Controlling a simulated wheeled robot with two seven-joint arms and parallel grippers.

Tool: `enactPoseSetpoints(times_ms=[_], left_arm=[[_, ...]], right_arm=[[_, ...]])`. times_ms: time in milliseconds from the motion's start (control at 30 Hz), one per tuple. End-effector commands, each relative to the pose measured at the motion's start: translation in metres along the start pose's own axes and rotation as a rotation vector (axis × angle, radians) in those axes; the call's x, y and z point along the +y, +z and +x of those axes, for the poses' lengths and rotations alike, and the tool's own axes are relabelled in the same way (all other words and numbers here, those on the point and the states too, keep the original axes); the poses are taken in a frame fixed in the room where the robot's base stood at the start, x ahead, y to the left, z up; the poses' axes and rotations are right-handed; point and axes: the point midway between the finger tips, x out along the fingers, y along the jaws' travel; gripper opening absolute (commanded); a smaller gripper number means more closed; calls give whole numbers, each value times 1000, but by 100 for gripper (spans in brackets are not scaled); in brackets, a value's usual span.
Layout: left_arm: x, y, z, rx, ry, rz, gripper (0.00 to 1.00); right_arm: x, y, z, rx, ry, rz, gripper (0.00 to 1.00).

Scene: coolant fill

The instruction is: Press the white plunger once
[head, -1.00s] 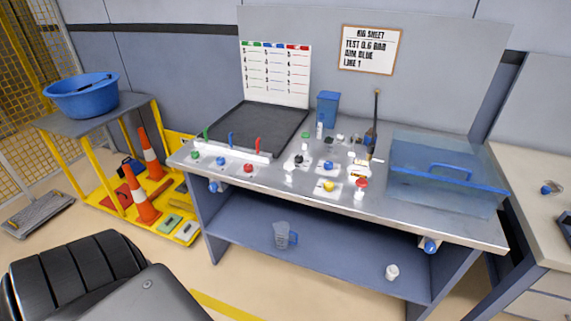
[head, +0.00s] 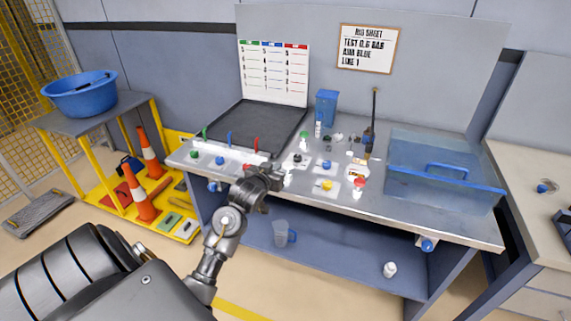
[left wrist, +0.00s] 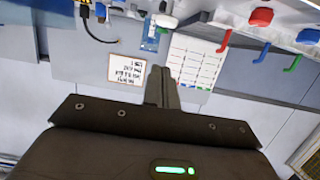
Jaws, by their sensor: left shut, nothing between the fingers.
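The white plunger (head: 288,179) is a small pale upright piece near the front edge of the steel bench, partly hidden behind my left gripper. A white round cap in the left wrist view (left wrist: 166,20) appears to be the same plunger, beyond the fingertips. My left gripper (head: 272,175) is at the bench's front edge, just left of the plunger; I see no clear contact. Its fingers are shut together and empty in the left wrist view (left wrist: 161,75). My right gripper is in neither view.
Red (head: 257,147), blue (head: 229,139) and green levers stand left of the gripper with knobs before them. A yellow knob (head: 327,185) and a red-topped piece (head: 359,183) are to the right. A clear blue tank (head: 445,187) fills the bench's right end.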

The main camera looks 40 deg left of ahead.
Motion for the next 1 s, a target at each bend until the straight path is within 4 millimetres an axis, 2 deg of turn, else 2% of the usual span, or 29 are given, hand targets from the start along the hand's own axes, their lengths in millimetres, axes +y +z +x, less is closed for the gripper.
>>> enactPoseSetpoints(times_ms=[33,133,433,567,667,1000], left_arm=[[-2,-9,-3,15,-4,-3,0],[-3,-16,-5,26,-6,-6,0],[-2,-15,-4,25,-6,-6,0],[-2,-16,4,25,-5,-6,0],[-2,-18,19,24,-6,-7,0],[-3,-19,87,23,-6,-7,0]], right_arm=[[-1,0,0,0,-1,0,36],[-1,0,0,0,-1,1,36],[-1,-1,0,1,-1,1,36],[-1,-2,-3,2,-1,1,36],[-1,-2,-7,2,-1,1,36],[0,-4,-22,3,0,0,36]])
